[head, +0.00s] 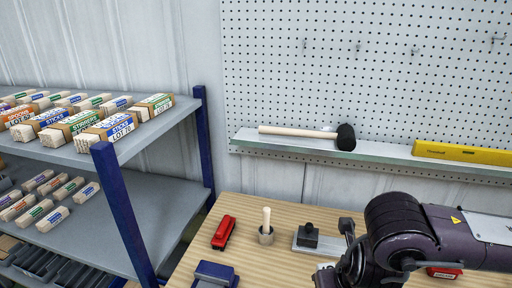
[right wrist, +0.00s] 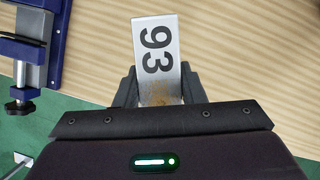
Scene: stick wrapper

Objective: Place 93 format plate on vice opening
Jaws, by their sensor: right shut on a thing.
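The 93 format plate (right wrist: 159,55) is a silver metal strip with a black "93" in the right wrist view. My right gripper (right wrist: 157,90) is shut on its lower end, with one finger on each side, and holds it over the wooden table. The blue vice (right wrist: 38,50) with its metal screw is at the left of this view, apart from the plate. A blue block that looks like the vice (head: 214,275) shows at the bottom of the head view, cut off by the edge; its opening is not clear. My right arm hides much of the table's right side. My left gripper is out of view.
On the wooden table (head: 190,262) are a red tool (head: 223,232), a pot with a wooden handle (head: 266,236) and a black block on a metal plate (head: 307,236). A shelf rack with blue posts (head: 125,215) stands left. A mallet (head: 300,132) lies on the wall ledge.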

